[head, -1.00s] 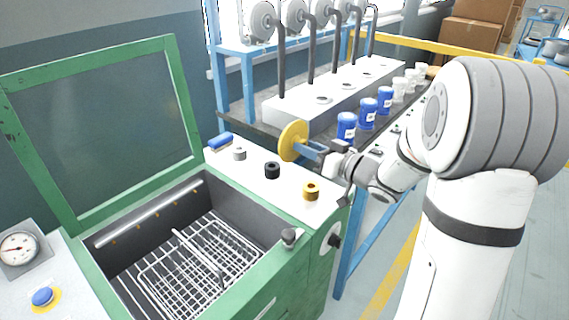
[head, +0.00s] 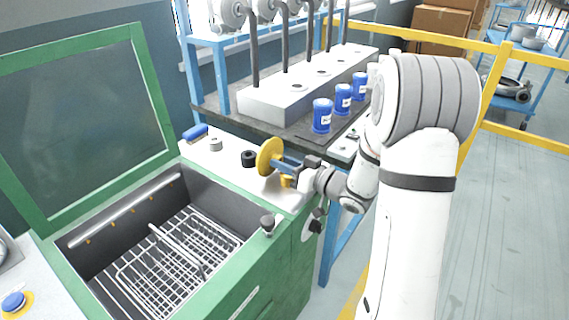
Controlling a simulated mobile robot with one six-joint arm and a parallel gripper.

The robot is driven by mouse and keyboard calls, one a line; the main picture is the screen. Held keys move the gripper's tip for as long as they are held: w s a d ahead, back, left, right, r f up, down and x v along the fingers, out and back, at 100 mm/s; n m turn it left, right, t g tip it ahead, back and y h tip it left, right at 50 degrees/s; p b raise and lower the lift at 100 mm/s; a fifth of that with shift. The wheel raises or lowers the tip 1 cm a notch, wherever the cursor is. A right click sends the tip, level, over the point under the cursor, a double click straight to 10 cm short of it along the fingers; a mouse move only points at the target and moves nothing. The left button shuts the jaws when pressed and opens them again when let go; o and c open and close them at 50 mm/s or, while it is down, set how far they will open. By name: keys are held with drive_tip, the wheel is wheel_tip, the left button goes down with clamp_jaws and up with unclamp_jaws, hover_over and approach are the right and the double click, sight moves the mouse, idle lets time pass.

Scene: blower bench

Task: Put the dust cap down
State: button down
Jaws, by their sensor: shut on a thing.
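The dust cap (head: 268,156) looks to be the round yellow disc at the tip of my gripper (head: 287,167). It is held upright on edge, face towards the left. My gripper is shut on it, though the grip point itself is small and partly hidden. The disc shows in front of the white top (head: 228,165) of the green cabinet, beside a black knurled ring (head: 249,158). I cannot tell whether it touches the top. A brass-coloured fitting (head: 287,181) is partly hidden behind my gripper.
A grey ring (head: 215,144) and a blue brush-like block (head: 195,132) sit on the white top. The open green cabinet with a wire basket (head: 160,255) lies in front. Blue jars (head: 322,116) stand behind on the bench. A yellow rail (head: 480,44) runs at the right.

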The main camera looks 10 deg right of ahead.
drive_tip(key=c, duration=1.6)
unclamp_jaws()
drive_tip(key=shift+f, duration=0.2)
drive_tip(key=o, duration=0.5)
drive_tip(key=shift+r, duration=0.1)
